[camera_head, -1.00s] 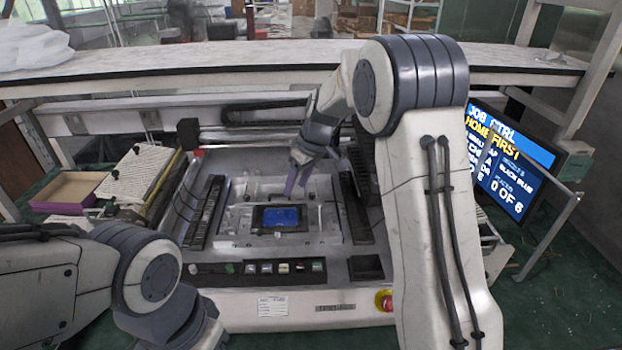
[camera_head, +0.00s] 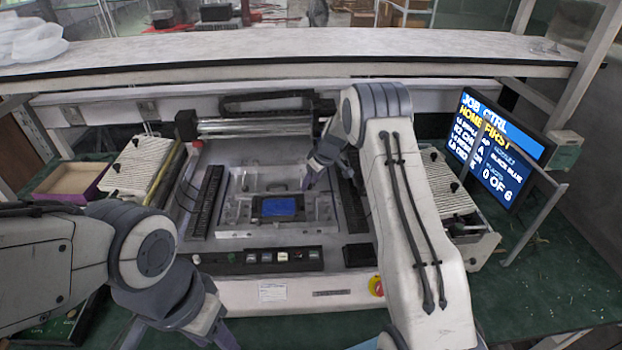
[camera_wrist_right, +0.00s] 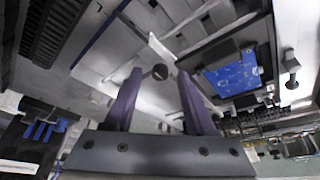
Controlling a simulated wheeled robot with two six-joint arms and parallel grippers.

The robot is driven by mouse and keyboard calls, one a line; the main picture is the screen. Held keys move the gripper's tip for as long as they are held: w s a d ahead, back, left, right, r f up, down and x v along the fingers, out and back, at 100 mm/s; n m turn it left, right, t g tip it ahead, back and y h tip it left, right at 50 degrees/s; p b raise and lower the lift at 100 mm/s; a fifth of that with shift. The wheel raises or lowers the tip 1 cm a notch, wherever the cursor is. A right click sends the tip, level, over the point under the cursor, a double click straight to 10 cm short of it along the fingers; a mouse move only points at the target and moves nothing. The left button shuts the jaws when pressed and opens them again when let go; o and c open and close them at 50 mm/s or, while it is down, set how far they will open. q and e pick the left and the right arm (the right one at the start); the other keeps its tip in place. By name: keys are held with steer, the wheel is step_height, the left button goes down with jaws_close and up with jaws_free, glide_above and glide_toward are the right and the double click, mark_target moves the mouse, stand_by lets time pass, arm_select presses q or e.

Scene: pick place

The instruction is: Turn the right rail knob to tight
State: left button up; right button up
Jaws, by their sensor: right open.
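A small dark round knob (camera_wrist_right: 160,72) on a metal rail shows between the fingertips of my right gripper (camera_wrist_right: 159,74) in the right wrist view. The two purple fingers stand apart, one on each side of it; I cannot tell whether they touch it. In the head view my right gripper (camera_head: 311,180) is low over the fixture's right rail, just right of the blue board (camera_head: 279,206), and covers the knob there. A second dark knob (camera_wrist_right: 291,66) is at the right of the wrist view. My left gripper (camera_head: 178,335) is at the bottom left, fingers spread, tips cut off by the frame edge.
The board sits in a metal fixture (camera_head: 240,232) in the machine. Black slotted strips flank it. A button panel (camera_head: 270,258) and red emergency button (camera_head: 376,286) are in front. A screen (camera_head: 497,150) stands right, an open box (camera_head: 70,183) left.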

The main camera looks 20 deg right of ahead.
steer(key=shift+a+f, duration=0.1)
steer(key=shift+f, duration=0.05)
jaws_close()
